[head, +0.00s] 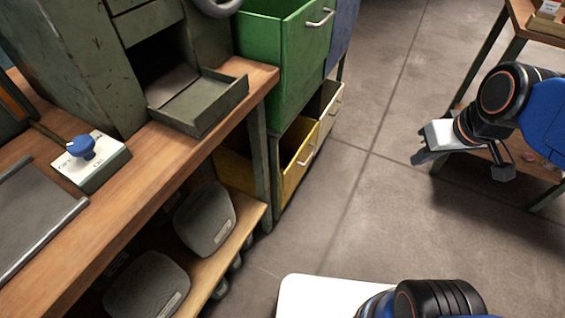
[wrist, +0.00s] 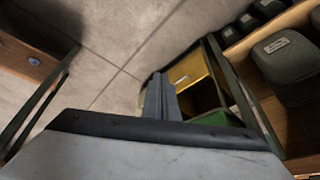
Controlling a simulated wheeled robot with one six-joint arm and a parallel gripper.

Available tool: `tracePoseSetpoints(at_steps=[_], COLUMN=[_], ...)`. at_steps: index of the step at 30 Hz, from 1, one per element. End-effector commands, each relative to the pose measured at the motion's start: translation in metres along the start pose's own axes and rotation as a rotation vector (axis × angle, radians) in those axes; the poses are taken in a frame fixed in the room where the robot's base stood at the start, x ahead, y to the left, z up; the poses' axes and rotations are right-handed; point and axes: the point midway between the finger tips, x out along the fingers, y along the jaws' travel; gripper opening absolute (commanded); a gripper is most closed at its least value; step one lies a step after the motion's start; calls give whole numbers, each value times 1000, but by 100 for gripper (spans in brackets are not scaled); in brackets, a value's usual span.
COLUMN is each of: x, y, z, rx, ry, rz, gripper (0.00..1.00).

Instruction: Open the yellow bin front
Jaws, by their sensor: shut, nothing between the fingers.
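The yellow bin front (head: 298,168) is low in the rack beside the workbench, with a pale bar handle near its top edge. It also shows in the wrist view (wrist: 200,82), with a dark gap between it and a green bin. It looks roughly in line with the cream front beside it; I cannot tell whether it is slightly out. My gripper (head: 420,158) is shut and empty, well to the right of the bin over open floor. In the wrist view my closed fingers (wrist: 161,92) point toward the rack, apart from the yellow front.
A green bin (head: 292,60) above overhangs the yellow one. A cream bin (head: 330,108) is beside it. The workbench (head: 180,150) and its leg stand left, with dark rounded cases (head: 205,218) on its lower shelf. Another table (head: 520,45) stands right. Floor between is clear.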

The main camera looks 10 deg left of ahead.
Motion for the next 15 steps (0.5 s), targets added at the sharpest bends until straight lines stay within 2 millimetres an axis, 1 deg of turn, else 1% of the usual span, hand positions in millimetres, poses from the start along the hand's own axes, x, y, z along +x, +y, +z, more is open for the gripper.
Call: tracePoseSetpoints(at_steps=[1,6,11,15], x=[10,41,74,106], y=[-7,-30,-55,-79], z=[-12,-51,-84,-109], rx=[-40,-171,-290,-390], ry=[-12,-22,-28,-30], rz=[-23,-88,-144,-187], gripper=[0,0,0,0])
